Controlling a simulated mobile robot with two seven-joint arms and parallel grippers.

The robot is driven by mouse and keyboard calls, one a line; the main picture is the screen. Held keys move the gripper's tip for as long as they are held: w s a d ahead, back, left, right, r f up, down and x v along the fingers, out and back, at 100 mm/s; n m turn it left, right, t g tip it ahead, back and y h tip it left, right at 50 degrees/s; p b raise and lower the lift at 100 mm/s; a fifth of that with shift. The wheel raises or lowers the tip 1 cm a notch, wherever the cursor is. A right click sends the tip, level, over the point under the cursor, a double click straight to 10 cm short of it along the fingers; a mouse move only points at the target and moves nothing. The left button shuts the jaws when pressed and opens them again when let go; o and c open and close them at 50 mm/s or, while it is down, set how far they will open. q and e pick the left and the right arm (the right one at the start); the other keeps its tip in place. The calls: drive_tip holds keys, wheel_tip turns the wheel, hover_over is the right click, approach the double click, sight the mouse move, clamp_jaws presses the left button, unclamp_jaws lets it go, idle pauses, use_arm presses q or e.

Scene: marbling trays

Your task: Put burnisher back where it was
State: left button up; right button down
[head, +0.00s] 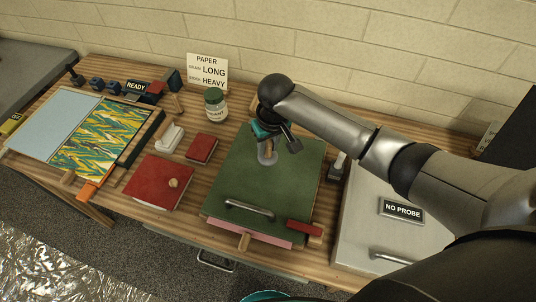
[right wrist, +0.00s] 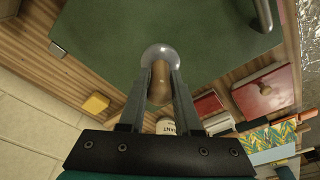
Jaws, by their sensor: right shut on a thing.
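The burnisher, with a brown handle and a pale glassy rounded end (right wrist: 160,52), is between the fingers of my right gripper (right wrist: 160,76). In the head view its pale grey end (head: 267,158) shows below my right gripper (head: 270,143). The gripper is shut on the handle, with the rounded end pointing down at the green board (head: 228,188). I cannot tell whether it touches the board. The green board lies on the wooden table and has a metal handle near its front edge. My left gripper is not in view.
A grey NO PROBE lid (head: 355,225) lies to the right. A small dark holder (head: 337,172) stands between it and the board. A PAPER sign (head: 207,72) stands behind.

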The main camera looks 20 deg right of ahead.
sight(268, 155)
drive_tip(key=shift+f, duration=2)
drive_tip(key=shift+f+b, duration=0.15)
drive_tip(key=shift+b, duration=0.15)
drive_tip(key=c, duration=0.6)
unclamp_jaws()
drive_tip(key=r, duration=0.4)
drive_tip(key=s+r+p, duration=0.1)
drive_tip(key=r, duration=0.7)
drive_tip(key=shift+s+d+r+p, duration=0.1)
drive_tip(key=shift+s+d+p, duration=0.1)
drive_tip(key=shift+s+p, duration=0.2)
